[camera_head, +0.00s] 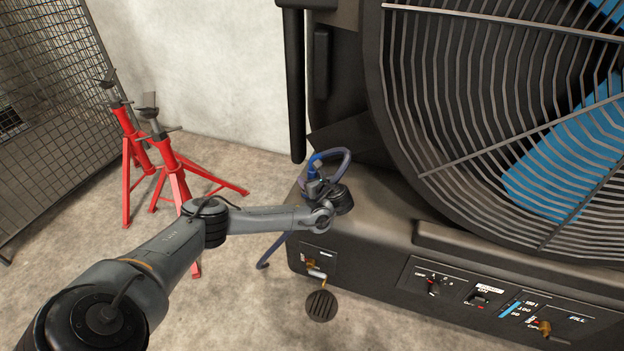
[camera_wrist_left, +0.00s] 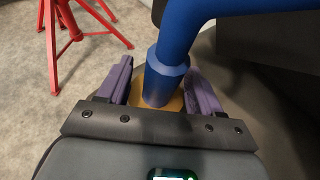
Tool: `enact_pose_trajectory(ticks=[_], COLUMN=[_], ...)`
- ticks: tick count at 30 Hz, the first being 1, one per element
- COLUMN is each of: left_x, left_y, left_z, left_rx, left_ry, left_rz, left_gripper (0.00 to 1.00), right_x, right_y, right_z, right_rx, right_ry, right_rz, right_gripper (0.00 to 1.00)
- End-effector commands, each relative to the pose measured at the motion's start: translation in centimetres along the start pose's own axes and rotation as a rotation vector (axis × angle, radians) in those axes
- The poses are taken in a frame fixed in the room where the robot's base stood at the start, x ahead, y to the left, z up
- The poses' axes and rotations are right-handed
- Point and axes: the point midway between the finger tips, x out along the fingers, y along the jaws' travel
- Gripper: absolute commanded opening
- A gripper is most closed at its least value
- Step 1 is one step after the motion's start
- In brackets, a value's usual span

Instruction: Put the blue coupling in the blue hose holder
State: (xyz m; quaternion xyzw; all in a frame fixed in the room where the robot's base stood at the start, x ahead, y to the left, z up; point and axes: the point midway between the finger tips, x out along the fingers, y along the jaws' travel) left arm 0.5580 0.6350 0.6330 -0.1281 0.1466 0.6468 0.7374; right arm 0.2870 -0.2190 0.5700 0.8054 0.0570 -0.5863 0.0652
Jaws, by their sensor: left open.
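The blue coupling (camera_wrist_left: 163,78) is a thicker blue collar on the end of a blue hose (camera_wrist_left: 195,22), seen in the left wrist view. In the head view the blue hose (camera_head: 341,153) loops at the black machine's left corner. My left gripper (camera_wrist_left: 155,88) has purple fingers standing apart on either side of the coupling. It is open, and clear contact with the coupling does not show. A yellow-orange part (camera_wrist_left: 172,103) lies at the coupling's lower end. In the head view my left gripper (camera_head: 316,172) is small and partly hidden by my wrist. I cannot make out the blue hose holder.
The large black fan machine (camera_head: 390,235) with knobs and brass taps fills the right. Red stands (camera_head: 168,165) stand left of the hose. A wire mesh panel (camera_head: 60,110) is at far left. A round floor drain (camera_head: 321,306) lies in front.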

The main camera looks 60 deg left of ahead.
Motion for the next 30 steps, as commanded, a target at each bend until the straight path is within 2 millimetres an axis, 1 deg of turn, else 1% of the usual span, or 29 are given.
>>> enact_pose_trajectory(ticks=[4, 8, 11, 15, 21, 27, 29, 30], left_x=[-0.2, -1.4, -3.0, -5.6, -9.1, -11.3, -12.0, -12.5], left_y=[0.0, -0.1, -0.1, -0.2, -0.1, -0.1, -0.1, -0.1], left_z=[0.3, 0.6, 0.8, 0.9, 0.6, 0.3, -0.2, -0.8], left_rx=[0.0, 0.001, 0.002, 0.0, 0.001, 0.001, -0.002, -0.005], left_ry=[0.0, 0.0, -0.001, 0.001, 0.001, 0.003, 0.01, 0.02], left_rz=[0.0, -0.003, -0.003, -0.004, -0.002, -0.002, -0.006, -0.012], left_gripper=[0.65, 0.65, 0.65, 0.65, 0.65, 0.65, 0.65, 0.65], right_x=[0.0, -0.9, -2.0, -3.5, -5.2, -6.1, -6.2, -6.3], right_y=[-0.1, -0.1, -0.1, -0.1, 0.0, 0.1, 0.1, 0.1], right_z=[0.0, -0.3, -0.7, -1.2, -1.8, -2.0, -2.0, -2.0], right_rx=[0.002, 0.005, 0.007, 0.009, 0.009, 0.007, 0.006, 0.005], right_ry=[0.0, 0.0, 0.0, 0.001, 0.002, 0.002, 0.002, 0.002], right_rz=[-0.002, -0.004, -0.005, -0.007, -0.007, -0.006, -0.005, -0.003], right_gripper=[0.64, 0.64, 0.64, 0.64, 0.64, 0.64, 0.64, 0.64])
